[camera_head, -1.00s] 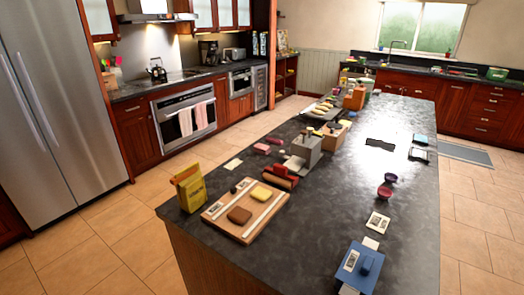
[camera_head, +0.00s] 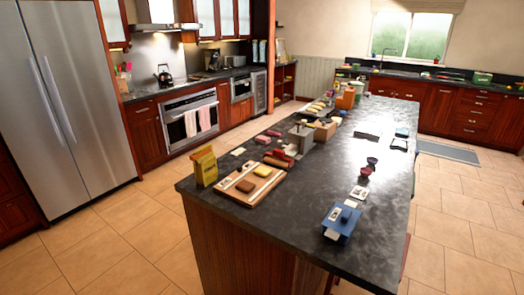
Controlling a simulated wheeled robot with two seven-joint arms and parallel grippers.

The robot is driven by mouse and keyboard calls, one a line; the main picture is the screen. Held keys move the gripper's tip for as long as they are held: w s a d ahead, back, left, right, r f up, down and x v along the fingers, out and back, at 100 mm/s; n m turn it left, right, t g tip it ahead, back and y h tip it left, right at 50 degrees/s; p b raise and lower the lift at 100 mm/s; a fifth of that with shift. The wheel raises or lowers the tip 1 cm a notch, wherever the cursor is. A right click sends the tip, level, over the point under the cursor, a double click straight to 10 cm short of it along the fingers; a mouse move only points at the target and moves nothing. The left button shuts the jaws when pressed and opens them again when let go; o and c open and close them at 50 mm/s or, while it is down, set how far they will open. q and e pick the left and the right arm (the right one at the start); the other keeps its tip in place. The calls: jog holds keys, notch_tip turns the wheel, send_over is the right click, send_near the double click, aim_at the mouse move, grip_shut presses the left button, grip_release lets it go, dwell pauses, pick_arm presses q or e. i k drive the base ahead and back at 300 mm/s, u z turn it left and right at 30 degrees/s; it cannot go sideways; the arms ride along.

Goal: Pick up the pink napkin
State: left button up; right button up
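Two small pink items lie on the dark island top: one pink block-like item (camera_head: 262,139) and a redder one (camera_head: 273,133) behind it. They are too small to tell whether either is a napkin. Two pale pink cloths, a left one (camera_head: 190,123) and a right one (camera_head: 204,118), hang from the oven handle on the far side of the aisle. Neither of my grippers is in view.
The long island (camera_head: 325,192) holds a wooden board (camera_head: 233,189), a yellow box (camera_head: 205,168), a grey block (camera_head: 301,138) and a blue box (camera_head: 341,224). A steel fridge (camera_head: 65,105) stands at left. The tiled floor (camera_head: 110,240) left of the island is clear.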

aim_at(261, 139)
jog(key=k, duration=0.3)
jog(key=u, duration=1.45)
jog(key=i, duration=5.45)
jog(key=z, duration=4.5)
jog(key=i, duration=0.65)
jog(key=u, duration=0.05)
